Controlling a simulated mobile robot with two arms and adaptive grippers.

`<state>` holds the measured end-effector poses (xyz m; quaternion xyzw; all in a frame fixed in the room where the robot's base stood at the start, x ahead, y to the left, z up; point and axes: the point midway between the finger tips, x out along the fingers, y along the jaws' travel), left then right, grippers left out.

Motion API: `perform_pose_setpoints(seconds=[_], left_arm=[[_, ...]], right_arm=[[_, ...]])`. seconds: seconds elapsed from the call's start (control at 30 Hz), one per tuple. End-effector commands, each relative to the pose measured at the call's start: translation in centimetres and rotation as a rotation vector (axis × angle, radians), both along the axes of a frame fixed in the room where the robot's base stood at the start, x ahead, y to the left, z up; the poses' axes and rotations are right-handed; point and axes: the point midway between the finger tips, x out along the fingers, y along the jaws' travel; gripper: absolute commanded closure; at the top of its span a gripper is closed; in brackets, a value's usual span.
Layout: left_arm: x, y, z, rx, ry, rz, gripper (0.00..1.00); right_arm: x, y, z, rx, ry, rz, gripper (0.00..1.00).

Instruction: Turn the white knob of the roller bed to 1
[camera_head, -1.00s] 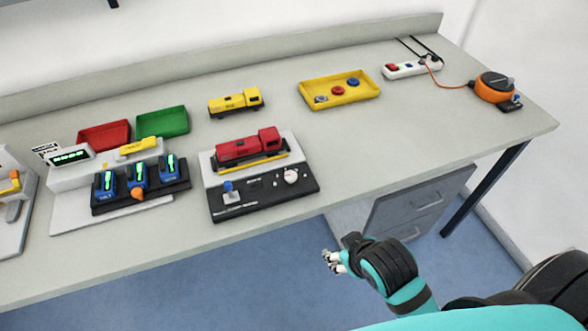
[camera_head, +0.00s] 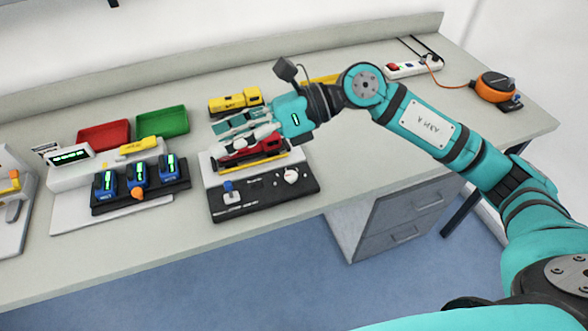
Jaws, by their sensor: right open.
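The roller bed (camera_head: 262,203) is a grey and black unit near the table's front edge, with a red locomotive (camera_head: 268,144) on top. The white knob (camera_head: 291,176) sits at the right of its black front panel, and a lever with a blue top (camera_head: 228,186) stands at the left. The marks around the knob are too small to read. My right gripper (camera_head: 222,140) is open above the bed, its fingers pointing left over the locomotive and partly hiding it. It is apart from the knob, behind it in the picture. My left gripper does not show.
A yellow locomotive (camera_head: 234,101) stands just behind my gripper. A charger with several blue batteries (camera_head: 137,176) and red (camera_head: 104,135) and green (camera_head: 162,121) trays are to the left. My right arm largely hides a yellow tray (camera_head: 320,80). An orange reel (camera_head: 494,87) lies far right.

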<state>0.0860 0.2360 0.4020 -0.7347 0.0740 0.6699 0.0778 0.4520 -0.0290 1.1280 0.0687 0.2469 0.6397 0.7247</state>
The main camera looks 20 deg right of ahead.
Motion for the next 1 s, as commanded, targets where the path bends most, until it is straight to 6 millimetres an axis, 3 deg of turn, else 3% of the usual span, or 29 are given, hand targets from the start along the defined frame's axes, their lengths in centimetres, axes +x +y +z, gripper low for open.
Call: perform_pose_setpoints(seconds=[0.1,0.2,0.3,0.4,0.57,1.0], left_arm=[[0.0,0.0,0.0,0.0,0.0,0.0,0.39],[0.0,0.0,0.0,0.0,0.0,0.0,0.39],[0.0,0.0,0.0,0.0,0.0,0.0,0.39],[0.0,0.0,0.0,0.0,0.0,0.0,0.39],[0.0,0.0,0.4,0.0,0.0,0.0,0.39],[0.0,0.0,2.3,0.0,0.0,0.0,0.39]], right_arm=[[2.3,-6.8,-3.4,-0.428,-0.132,0.04,0.47],[3.6,-12.6,-4.6,-0.691,-0.163,0.043,0.47],[4.2,-16.8,-4.7,-0.857,-0.161,0.035,0.47],[4.3,-18.6,-4.8,-0.931,-0.153,0.031,0.47],[4.5,-18.5,-5.9,-0.945,-0.148,0.033,0.47],[5.6,-15.0,-14.4,-0.938,-0.147,0.037,0.47]])
